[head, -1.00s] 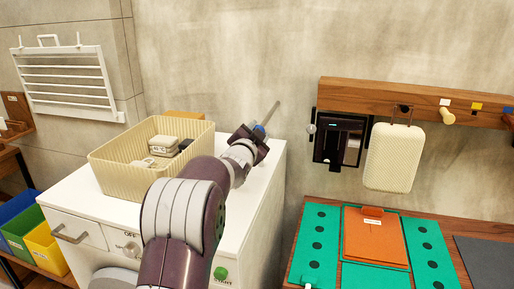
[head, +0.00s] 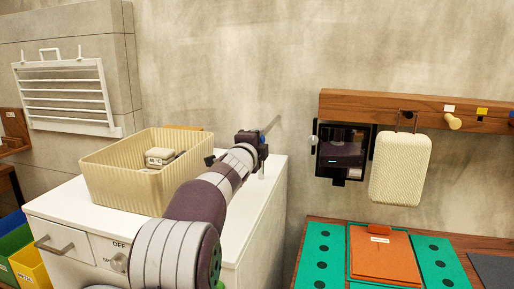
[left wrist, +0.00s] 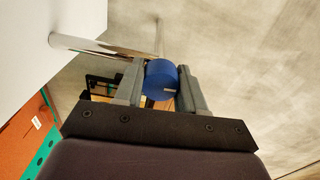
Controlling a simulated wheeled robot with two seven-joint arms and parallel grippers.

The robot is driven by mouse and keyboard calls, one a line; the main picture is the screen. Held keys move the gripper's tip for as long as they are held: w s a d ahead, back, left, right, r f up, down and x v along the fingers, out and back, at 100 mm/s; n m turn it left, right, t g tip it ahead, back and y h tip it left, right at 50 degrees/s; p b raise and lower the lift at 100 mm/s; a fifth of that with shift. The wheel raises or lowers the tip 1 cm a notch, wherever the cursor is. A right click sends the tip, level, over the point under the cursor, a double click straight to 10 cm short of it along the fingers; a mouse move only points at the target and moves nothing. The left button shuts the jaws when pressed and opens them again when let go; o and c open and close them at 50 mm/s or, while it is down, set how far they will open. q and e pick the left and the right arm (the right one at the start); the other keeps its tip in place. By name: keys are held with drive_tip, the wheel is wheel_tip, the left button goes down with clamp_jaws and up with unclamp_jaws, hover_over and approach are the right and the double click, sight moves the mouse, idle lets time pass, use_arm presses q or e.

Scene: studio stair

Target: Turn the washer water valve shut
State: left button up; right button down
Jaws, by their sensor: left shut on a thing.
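My left gripper (left wrist: 161,85) is shut on the blue valve knob (left wrist: 160,78), which sits between its two fingers in the left wrist view. A shiny metal pipe (left wrist: 95,47) runs from the white washer's side to behind the knob. In the head view my left arm reaches over the white washer (head: 75,210), and my left gripper (head: 262,150) is at its far right corner by the wall. A grey pipe (head: 272,124) slants up behind it. My gripper mostly hides the knob there. My right gripper is not in view.
A cream ribbed basket (head: 105,170) with small boxes stands on the washer. Below is a table with green panels (head: 318,240) and an orange folder (head: 380,258).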

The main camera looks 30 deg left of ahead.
use_arm(q)
drive_tip(key=shift+f+m, duration=0.2)
drive_tip(key=shift+m, duration=0.2)
drive_tip(key=o, duration=1.1)
drive_tip(key=shift+c, duration=0.2)
drive_tip(key=shift+d+r, duration=0.1)
drive_tip(key=shift+r, duration=0.05)
drive_tip(key=b+v, duration=0.2)
drive_tip(key=v, duration=1)
drive_tip(key=shift+s, duration=0.4)
